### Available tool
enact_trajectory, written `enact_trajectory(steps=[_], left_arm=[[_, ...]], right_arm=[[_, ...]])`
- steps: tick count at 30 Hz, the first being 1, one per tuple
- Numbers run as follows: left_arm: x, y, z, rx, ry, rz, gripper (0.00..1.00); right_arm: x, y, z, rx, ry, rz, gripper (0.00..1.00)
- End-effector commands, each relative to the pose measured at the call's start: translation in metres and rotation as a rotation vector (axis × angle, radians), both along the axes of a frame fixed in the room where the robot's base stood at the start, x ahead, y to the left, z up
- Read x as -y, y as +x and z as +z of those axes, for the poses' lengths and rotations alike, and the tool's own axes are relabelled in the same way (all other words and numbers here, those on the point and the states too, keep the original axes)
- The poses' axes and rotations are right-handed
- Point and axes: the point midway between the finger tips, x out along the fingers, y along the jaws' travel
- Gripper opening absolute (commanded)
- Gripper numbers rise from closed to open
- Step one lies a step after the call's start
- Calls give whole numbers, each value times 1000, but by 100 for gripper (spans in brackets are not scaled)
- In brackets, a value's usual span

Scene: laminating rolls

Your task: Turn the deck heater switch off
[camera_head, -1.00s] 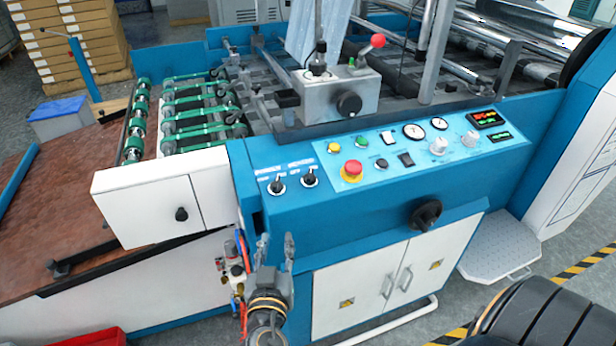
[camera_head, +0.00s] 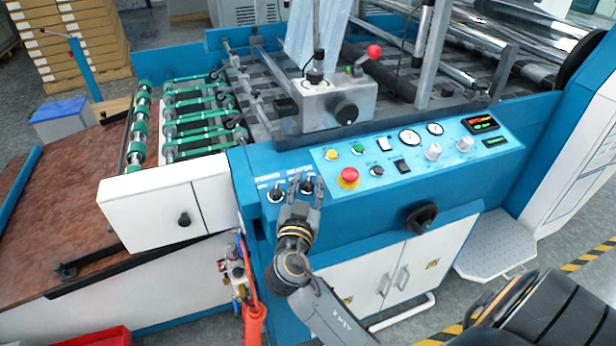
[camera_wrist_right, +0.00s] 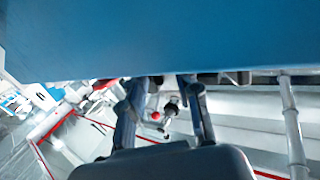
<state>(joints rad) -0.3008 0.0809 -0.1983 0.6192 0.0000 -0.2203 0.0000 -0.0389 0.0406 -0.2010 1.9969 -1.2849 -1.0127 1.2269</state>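The deck heater switch (camera_head: 307,186) is a small black knob on the blue front panel, the right one of two under white labels; the label above it appears to read HEATER. My right gripper (camera_head: 305,190) is at this switch, its two fingers apart with the knob seen between or just behind them. Contact cannot be told. In the right wrist view the two spread fingers (camera_wrist_right: 161,95) reach toward a blue surface (camera_wrist_right: 150,40), and the knob is not visible there. My left gripper is not in view.
The POWER knob (camera_head: 275,195) sits close on the left. A red emergency button (camera_head: 348,176) and a control panel with gauges (camera_head: 409,139) lie to the right. A large black knob (camera_head: 422,217) juts from the front. A white drawer box (camera_head: 150,209) protrudes at left.

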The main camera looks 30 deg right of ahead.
Motion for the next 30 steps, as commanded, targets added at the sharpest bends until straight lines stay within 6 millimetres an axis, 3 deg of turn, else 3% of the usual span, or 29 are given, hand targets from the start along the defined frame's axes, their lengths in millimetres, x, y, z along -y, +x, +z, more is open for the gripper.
enact_trajectory(steps=[12,13,18,30], left_arm=[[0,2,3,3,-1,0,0],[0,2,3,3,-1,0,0],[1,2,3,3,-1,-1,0],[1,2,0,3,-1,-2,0]], right_arm=[[8,8,0,0,1,0,32],[8,8,0,0,1,0,30],[7,8,0,-1,1,0,0],[8,7,-2,-3,-12,54,0]])
